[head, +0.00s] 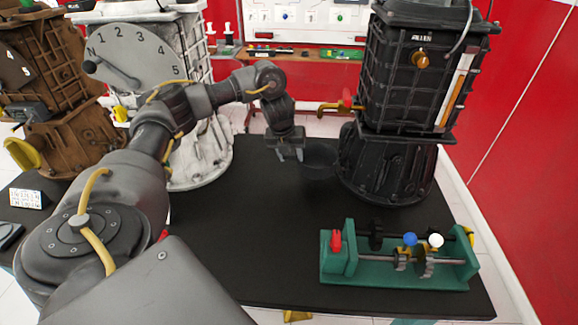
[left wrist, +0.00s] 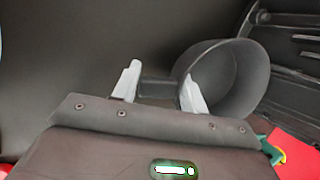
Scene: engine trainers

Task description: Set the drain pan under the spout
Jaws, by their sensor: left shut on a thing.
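The drain pan (head: 321,162) is a dark round pan with a short handle. It shows beside the black engine trainer (head: 392,165), below the spout (head: 341,107) in the head view. The spout is brass-coloured with a red part and juts left from the trainer. My left gripper (head: 288,154) is at the pan's left side, shut on its handle. In the left wrist view the pan (left wrist: 232,80) opens to the right of my fingers, with the handle between them. I cannot tell whether the pan touches the table. My right gripper is out of view.
A green fixture (head: 400,278) with blue, white and red knobs stands at the table's front right. A white trainer with a numbered dial (head: 133,52) and a brown one (head: 62,135) stand left. The black tabletop (head: 255,245) is clear in the middle.

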